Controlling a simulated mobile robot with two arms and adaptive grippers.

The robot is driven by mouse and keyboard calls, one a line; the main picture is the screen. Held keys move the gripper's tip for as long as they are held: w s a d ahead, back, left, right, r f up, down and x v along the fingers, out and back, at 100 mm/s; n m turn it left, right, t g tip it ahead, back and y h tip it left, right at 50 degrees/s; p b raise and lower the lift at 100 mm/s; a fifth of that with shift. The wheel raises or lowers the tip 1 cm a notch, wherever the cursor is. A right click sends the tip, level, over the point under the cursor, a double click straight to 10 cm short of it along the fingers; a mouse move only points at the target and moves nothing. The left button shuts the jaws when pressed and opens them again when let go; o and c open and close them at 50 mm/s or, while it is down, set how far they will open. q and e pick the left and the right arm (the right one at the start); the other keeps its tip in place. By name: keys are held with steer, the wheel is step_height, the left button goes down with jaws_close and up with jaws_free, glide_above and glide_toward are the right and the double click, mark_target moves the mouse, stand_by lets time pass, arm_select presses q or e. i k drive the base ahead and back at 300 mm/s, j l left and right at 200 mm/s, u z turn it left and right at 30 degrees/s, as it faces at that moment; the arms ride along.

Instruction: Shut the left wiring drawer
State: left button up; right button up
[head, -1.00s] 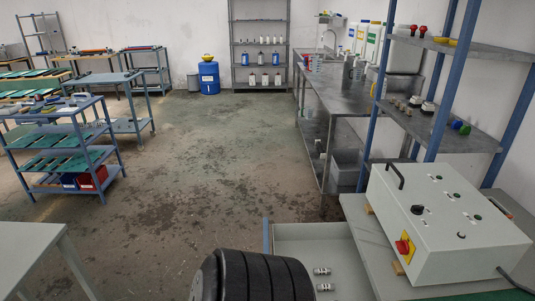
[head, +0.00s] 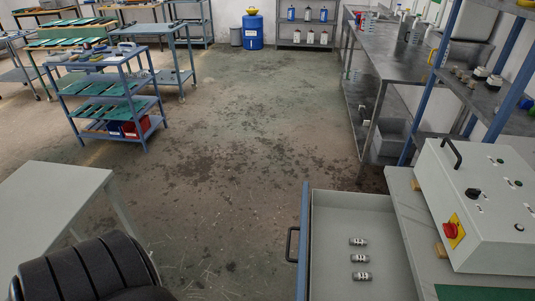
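The drawer (head: 335,215) stands open at the lower right in the head view. It is a grey tray with a blue front edge (head: 304,240) and a black handle (head: 291,244) on its left side. It sticks out to the left from the workbench (head: 408,225). Several small metal cylinders lie in it. A black ribbed part of my own arm shows at the lower left, apart from the drawer. Neither of my grippers shows, and nothing touches the handle.
A white control box (head: 480,205) with a red switch (head: 451,230) sits on the workbench. A grey table (head: 65,190) stands at the left. A blue trolley (head: 105,95) and a blue barrel (head: 252,32) are farther back. The floor left of the drawer is clear.

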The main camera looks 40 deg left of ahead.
mark_target(335, 217)
steer(key=i+j+u, duration=0.15)
steer(key=j+u, duration=0.2)
steer(key=i+j+u, duration=0.2)
steer(key=u, duration=0.15)
steer(key=k, duration=0.4)
steer(key=j+z, duration=0.1)
steer(key=j, duration=0.2)
steer(key=i, duration=0.05)
